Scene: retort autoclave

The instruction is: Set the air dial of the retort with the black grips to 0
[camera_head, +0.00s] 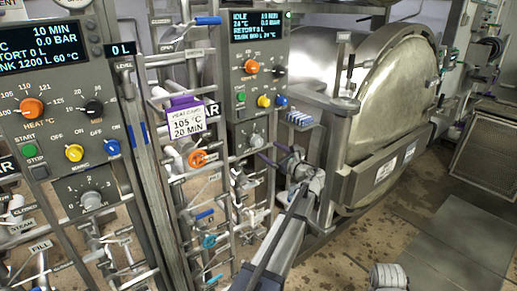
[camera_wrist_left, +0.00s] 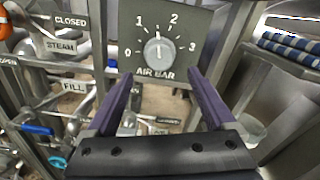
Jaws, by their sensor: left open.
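The air dial (camera_wrist_left: 158,51) is a light grey knob on a grey plate marked AIR BAR, with a scale from 0 to 3. Its pointer line stands nearly straight up, between 1 and 2. In the head view the dial (camera_head: 256,140) is low on the right-hand panel. My left gripper (camera_head: 268,152) is open and empty in front of that panel. In the wrist view its purple fingers (camera_wrist_left: 160,76) point at the dial, one to each side just below it, apart from the knob. The retort door (camera_head: 392,90) beside this panel has handles with black grips (camera_head: 350,62).
A second panel (camera_head: 70,130) at the left has its own air dial (camera_head: 91,200). Pipes and valves (camera_head: 205,215) with blue and orange handles fill the space below and between the panels. A purple-topped card (camera_head: 187,120) hangs between them. Floor at the right is open.

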